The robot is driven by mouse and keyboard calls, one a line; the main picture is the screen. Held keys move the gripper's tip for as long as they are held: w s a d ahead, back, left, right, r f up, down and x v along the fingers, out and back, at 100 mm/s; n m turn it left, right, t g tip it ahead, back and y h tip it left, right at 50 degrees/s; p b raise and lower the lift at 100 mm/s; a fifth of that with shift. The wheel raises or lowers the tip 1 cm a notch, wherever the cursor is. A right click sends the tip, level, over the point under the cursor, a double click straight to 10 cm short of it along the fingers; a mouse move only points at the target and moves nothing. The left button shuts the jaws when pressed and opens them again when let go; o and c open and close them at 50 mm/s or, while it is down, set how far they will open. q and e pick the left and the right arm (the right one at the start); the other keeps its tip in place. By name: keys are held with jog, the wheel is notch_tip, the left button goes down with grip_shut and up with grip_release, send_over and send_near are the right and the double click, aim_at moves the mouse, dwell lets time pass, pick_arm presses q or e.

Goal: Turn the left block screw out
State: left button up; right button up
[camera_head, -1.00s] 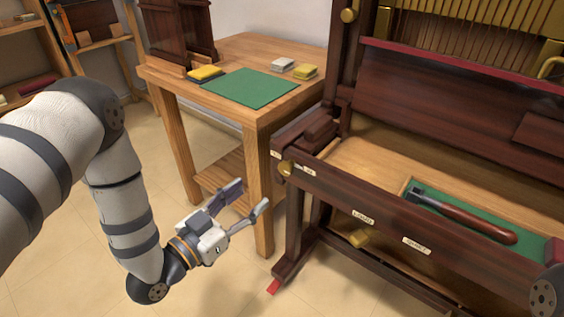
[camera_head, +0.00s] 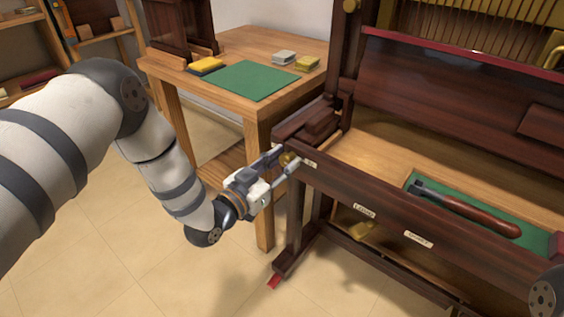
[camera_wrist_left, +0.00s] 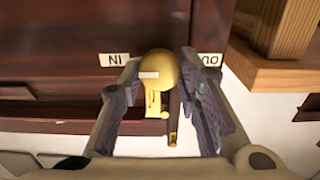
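The left block screw is a round brass knob (camera_head: 289,159) on the left end of the dark wooden piano front. In the left wrist view the brass knob (camera_wrist_left: 160,68) has a pale mark across it and sits between labels reading "IN" (camera_wrist_left: 114,60) and "OUT" (camera_wrist_left: 209,60), which appear upside down. My left gripper (camera_head: 286,162) is at the knob. Its two fingers (camera_wrist_left: 162,72) stand open on either side of the knob, and small gaps seem to show between them and it. My right gripper is not in view.
A wooden table (camera_head: 225,104) with a green mat (camera_head: 249,81) and small blocks stands behind my left gripper. The piano's inner shelf holds a tool with a reddish handle (camera_head: 480,216) on green lining.

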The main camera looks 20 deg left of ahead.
pick_arm(q)
jog(key=shift+c, duration=1.3)
